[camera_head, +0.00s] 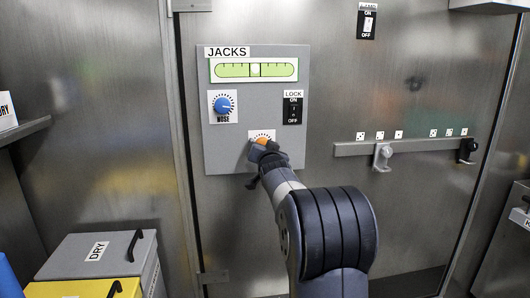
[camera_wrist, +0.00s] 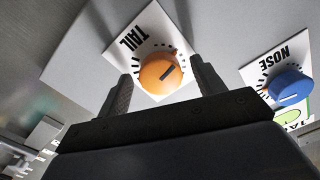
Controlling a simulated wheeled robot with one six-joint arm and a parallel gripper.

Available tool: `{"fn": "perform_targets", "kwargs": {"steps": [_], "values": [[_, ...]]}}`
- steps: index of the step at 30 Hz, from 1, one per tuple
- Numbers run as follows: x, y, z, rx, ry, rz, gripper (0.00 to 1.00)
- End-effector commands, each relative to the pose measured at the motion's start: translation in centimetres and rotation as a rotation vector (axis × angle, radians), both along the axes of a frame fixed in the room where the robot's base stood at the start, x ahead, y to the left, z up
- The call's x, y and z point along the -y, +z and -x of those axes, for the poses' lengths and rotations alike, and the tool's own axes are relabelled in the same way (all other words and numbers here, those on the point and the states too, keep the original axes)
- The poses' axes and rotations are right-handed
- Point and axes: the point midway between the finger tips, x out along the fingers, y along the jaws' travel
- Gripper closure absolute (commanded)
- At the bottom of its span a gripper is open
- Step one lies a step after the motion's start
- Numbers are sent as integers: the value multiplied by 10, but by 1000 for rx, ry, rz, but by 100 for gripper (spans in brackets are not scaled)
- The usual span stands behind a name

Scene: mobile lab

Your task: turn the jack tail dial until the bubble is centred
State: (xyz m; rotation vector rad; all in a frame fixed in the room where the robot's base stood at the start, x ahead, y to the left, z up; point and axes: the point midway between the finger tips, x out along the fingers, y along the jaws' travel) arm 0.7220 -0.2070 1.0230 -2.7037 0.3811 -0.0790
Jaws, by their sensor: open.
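The orange TAIL dial (camera_head: 262,141) is low on the grey JACKS panel (camera_head: 218,150), partly hidden by my gripper (camera_head: 261,151) in the head view. In the wrist view the orange dial (camera_wrist: 160,73) lies between the fingertips of my open gripper (camera_wrist: 161,70). A small gap shows on each side of it. Its dark pointer line tilts towards the upper right. The green level vial (camera_head: 275,70) runs across the panel top. Its pale bubble (camera_head: 255,69) appears in the middle, between the two dark lines.
The blue NOSE dial (camera_head: 223,105) is above left of the TAIL dial. A black LOCK switch (camera_head: 292,110) is at the right; its setting is unclear. A rail with hooks (camera_head: 420,146) is farther right. A grey DRY bin (camera_head: 75,258) stands at lower left.

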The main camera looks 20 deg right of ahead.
Motion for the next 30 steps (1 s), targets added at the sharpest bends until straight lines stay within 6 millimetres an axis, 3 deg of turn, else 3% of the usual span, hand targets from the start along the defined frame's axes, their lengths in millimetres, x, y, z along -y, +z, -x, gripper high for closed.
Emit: {"fn": "perform_targets", "kwargs": {"steps": [5,18,24,30], "values": [[-5,1,17,1,0,0,35],[-25,1,86,1,0,0,35],[-29,0,100,0,0,0,35],[-29,0,102,0,0,0,35]]}}
